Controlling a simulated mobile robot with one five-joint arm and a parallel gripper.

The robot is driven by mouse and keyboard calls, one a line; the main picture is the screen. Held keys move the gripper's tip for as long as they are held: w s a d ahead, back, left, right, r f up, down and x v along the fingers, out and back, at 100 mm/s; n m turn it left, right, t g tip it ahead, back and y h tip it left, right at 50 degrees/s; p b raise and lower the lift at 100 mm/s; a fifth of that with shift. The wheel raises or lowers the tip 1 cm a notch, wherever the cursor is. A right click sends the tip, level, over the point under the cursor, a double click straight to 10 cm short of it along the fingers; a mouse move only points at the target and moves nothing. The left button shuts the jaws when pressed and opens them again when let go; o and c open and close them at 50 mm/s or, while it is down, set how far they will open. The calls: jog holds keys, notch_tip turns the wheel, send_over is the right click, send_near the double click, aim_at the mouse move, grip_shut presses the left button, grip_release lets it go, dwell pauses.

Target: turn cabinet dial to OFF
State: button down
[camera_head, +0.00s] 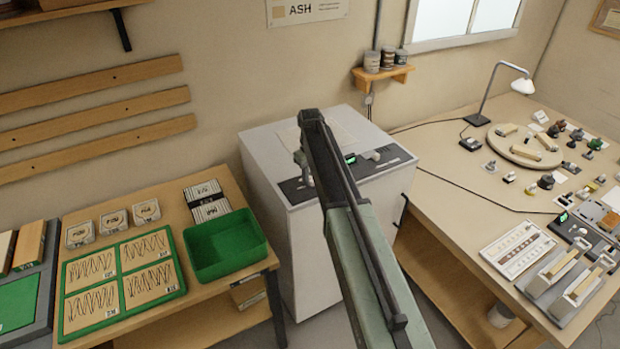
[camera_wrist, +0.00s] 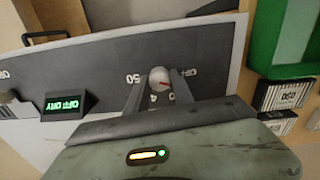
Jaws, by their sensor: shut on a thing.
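The grey-white cabinet (camera_head: 270,150) stands in the middle, with a dark control panel (camera_head: 376,166) on its top; the panel also fills much of the wrist view (camera_wrist: 95,62). My gripper (camera_wrist: 160,88) is shut on the small round pale dial (camera_wrist: 158,76), with one finger on each side. The dial has a red mark, whose exact heading is hard to tell. Upside-down lettering flanks it: "50" to the left, and what looks like "OFF" to the right, partly hidden by a finger.
A green-lit display (camera_wrist: 66,103) sits on the panel, left of the dial in the wrist view. A light knob or handle (camera_head: 375,156) is on the panel's right end. A green tray (camera_head: 225,246) stands on the left bench. The right bench (camera_head: 450,215) is crowded.

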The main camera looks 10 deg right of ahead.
aim_at(311, 179)
jog(key=shift+s+n, duration=0.15)
jog(key=shift+n, duration=1.95)
jog(key=c, duration=1.1)
grip_release()
notch_tip(311, 179, up, 8)
jog(key=p, duration=0.8)
jog(key=shift+a, duration=0.15)
jog(key=shift+f, duration=0.1)
